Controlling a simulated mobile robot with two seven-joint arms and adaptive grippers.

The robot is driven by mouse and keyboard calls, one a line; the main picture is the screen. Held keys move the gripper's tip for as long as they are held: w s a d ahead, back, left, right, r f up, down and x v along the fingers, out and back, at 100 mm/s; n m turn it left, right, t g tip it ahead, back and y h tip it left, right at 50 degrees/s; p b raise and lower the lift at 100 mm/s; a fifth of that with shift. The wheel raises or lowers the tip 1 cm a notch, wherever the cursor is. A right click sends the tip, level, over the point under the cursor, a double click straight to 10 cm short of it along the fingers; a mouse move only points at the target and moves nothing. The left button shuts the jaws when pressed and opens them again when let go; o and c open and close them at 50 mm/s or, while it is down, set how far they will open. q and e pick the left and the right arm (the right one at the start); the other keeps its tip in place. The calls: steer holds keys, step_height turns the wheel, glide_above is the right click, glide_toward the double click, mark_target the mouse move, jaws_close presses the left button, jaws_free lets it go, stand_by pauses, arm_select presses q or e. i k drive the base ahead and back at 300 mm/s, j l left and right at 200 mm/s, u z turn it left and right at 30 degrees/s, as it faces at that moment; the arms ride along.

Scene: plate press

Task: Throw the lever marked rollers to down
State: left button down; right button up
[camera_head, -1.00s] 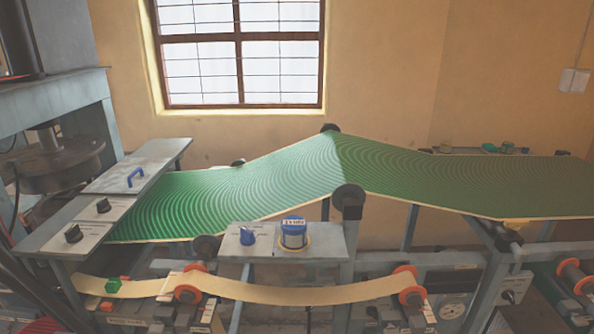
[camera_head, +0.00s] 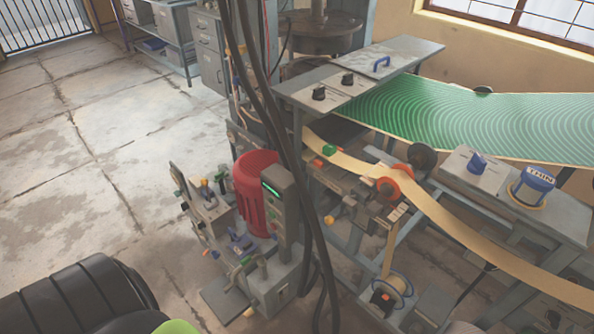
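I cannot read any label marked rollers, so I cannot tell which control is that lever. A low unit with several small coloured handles (camera_head: 208,192) stands on the floor left of the press line. Beside it are a red ribbed motor (camera_head: 258,188) and a grey control post (camera_head: 284,205) with a lit green display. A grey box at right carries a blue knob (camera_head: 477,162) and a blue-capped jar (camera_head: 533,186). Neither of my grippers shows.
Thick black cables (camera_head: 282,140) hang in front of the motor. The green belt (camera_head: 470,120) and cream strip (camera_head: 470,238) run to the right. The concrete floor (camera_head: 90,150) at left is clear. Shelving (camera_head: 165,30) and a cabinet (camera_head: 207,45) stand at the back.

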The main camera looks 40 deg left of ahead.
mark_target(329, 220)
steer(key=u, duration=0.9)
